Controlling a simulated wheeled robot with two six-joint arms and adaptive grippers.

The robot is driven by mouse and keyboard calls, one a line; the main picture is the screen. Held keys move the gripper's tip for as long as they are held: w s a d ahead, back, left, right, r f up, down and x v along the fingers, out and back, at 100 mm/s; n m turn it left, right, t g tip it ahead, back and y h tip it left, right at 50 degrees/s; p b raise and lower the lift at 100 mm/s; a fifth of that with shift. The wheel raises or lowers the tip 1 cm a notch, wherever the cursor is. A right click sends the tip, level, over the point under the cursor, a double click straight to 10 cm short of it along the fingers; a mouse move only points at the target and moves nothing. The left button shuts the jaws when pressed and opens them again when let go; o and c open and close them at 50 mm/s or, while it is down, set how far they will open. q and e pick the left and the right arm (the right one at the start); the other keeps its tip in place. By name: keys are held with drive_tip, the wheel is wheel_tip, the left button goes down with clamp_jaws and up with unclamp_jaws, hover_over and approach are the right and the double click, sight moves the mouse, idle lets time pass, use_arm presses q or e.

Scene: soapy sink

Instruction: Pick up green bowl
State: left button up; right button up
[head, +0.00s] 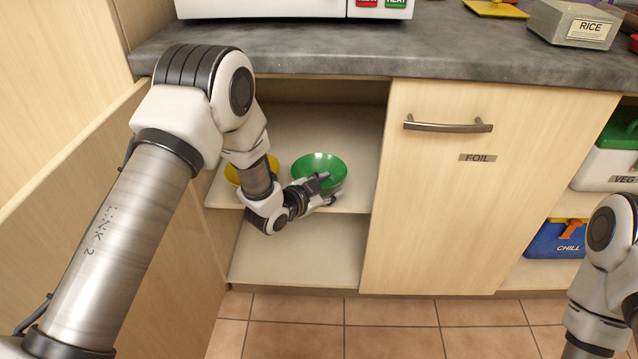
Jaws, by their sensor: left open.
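A green bowl (318,165) sits upright on the upper shelf (352,199) of the open cupboard. My left gripper (333,190) is at the front of the bowl, with its fingers overlapping the bowl's lower front edge in the head view. It is open and holds nothing. I cannot tell whether the fingers touch the bowl. A yellow bowl (235,174) stands to the left of the green one, partly hidden behind my left arm. My right arm shows at the lower right, but its gripper is out of view.
The open cupboard door (150,230) stands at the left. A closed door labelled FOIL (440,220) bounds the right. The grey countertop (440,50) is above. The lower shelf (300,255) looks empty. A blue CHILL bin (548,242) sits at right.

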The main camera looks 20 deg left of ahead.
use_arm(q)
drive_tip(key=x, duration=0.3)
drive_tip(key=shift+w+f+b, duration=0.1)
drive_tip(key=shift+f+b, duration=0.1)
drive_tip(key=shift+b, duration=0.1)
drive_tip(key=shift+r, duration=0.1)
clamp_jaws()
